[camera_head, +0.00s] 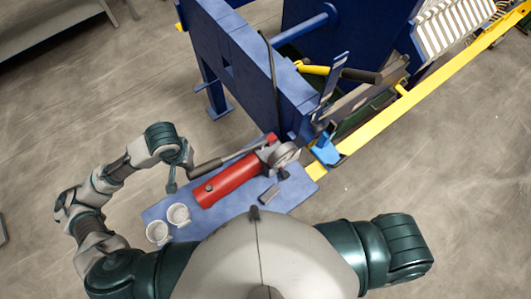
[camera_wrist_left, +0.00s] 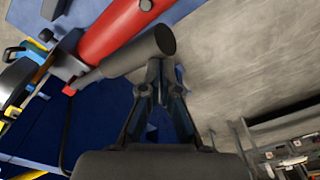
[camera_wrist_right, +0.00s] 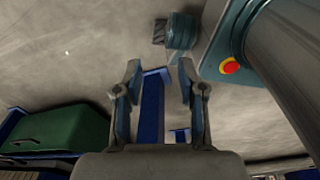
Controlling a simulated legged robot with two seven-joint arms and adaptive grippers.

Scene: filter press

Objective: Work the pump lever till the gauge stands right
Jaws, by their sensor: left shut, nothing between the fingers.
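The red pump cylinder (camera_head: 228,180) lies on a blue base plate (camera_head: 292,196) in the head view. Its lever has a dark grip (camera_head: 206,167) and a thin rod running up right toward the pump head. The round gauge (camera_head: 287,153) sits at the pump's right end; its reading is too small to tell. My left gripper (camera_head: 181,172) is beside the grip's free end. In the left wrist view my gripper (camera_wrist_left: 160,78) is shut and empty, close to the end of the grip (camera_wrist_left: 145,55); contact cannot be told. My right gripper (camera_wrist_right: 159,75) is open and empty, away from the pump.
Two white cup-like pieces (camera_head: 178,214) stand on the plate's left part. The blue press frame (camera_head: 250,85) rises behind the pump. A yellow rail (camera_head: 420,92) runs along the right. A red button (camera_wrist_right: 229,67) shows in the right wrist view. The floor left is clear.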

